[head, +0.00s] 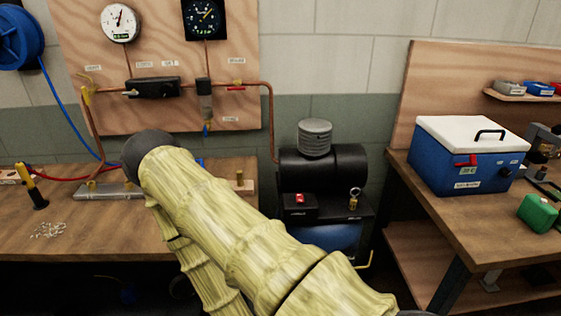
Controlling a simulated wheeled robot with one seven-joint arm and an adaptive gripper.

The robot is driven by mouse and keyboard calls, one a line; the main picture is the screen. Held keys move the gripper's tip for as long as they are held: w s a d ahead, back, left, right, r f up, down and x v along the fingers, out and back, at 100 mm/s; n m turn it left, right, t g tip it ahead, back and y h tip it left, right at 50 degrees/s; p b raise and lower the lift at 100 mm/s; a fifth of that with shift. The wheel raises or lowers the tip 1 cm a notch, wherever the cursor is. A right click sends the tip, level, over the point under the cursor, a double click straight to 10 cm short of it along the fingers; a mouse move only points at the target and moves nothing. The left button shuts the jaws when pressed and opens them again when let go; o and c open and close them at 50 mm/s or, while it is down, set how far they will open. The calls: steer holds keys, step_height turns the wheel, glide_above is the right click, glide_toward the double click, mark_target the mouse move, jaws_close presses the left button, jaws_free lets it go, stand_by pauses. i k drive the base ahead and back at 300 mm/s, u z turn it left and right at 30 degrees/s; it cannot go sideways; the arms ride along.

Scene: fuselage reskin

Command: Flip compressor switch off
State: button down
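The compressor (345,165) stands on the floor between the two benches, with a dark cylindrical body, a ribbed grey cap on top and a blue tank below. Its switch (300,198) is a small red rocker on a black box at the front left of the compressor. The switch is in clear sight, but its on or off position is too small to tell. My arm, in a pale yellow ribbed sleeve, crosses the lower middle of the view and bends at a dark joint over the left bench. My gripper is not in view.
A pegboard-like wooden panel (230,60) carries gauges, valves and copper pipe above the left bench (60,235). A brass fitting with a ring (354,195) sits right of the switch. A blue cooler box (465,160) stands on the right bench (455,228).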

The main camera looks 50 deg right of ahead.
mark_target(299, 196)
steer(key=k, duration=0.8)
steer(key=z, duration=0.95)
steer(key=i, duration=0.5)
